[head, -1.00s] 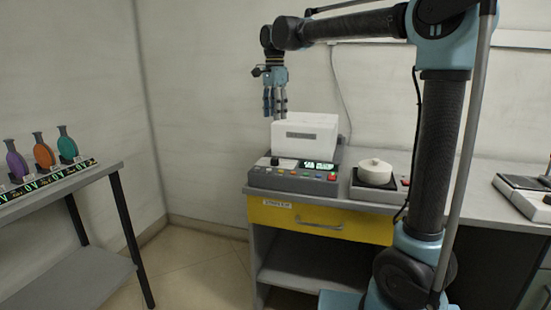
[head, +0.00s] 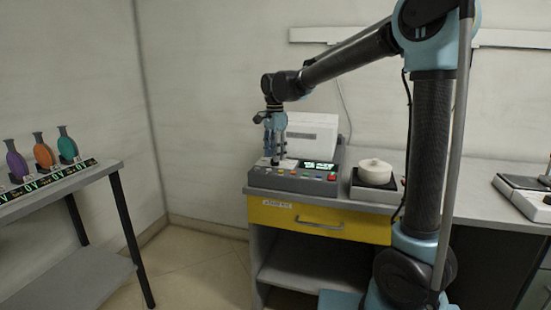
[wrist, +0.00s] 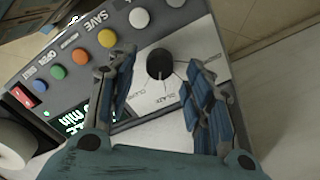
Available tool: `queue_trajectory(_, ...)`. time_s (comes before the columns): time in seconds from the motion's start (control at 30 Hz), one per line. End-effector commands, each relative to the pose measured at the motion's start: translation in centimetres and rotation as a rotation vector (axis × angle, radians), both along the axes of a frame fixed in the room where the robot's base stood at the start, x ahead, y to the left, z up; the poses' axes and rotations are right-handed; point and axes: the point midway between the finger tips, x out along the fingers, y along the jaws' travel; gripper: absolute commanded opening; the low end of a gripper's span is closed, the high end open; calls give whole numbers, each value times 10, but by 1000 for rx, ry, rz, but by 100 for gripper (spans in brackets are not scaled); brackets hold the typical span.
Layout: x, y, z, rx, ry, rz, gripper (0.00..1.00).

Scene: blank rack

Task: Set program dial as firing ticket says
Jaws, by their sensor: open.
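The program dial (wrist: 160,62) is a black round knob on a white plate of the grey control panel (wrist: 75,42). In the head view my gripper (head: 275,158) points straight down over the left part of the panel (head: 290,181). I cannot make out a firing ticket.
Coloured buttons and a red switch (wrist: 24,98) line the panel, beside a lit green display (wrist: 75,122). A white box (head: 312,130) stands behind. A white lidded pot (head: 375,172) sits to the right. Colored vases (head: 67,146) stand on a left shelf; a yellow drawer (head: 318,221) is below.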

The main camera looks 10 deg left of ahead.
Motion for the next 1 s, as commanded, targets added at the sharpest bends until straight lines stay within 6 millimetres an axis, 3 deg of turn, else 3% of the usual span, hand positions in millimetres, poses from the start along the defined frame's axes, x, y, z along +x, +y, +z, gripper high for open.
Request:
queue_trajectory(0.2, 0, 0, -17, 0, 0, 0, 47)
queue_trajectory(0.53, 0, 0, -20, 0, 0, 0, 47)
queue_trajectory(0.73, 0, 0, -20, 0, 0, 0, 4)
queue_trajectory(1.0, 0, 0, -19, 1, -1, 46, 2)
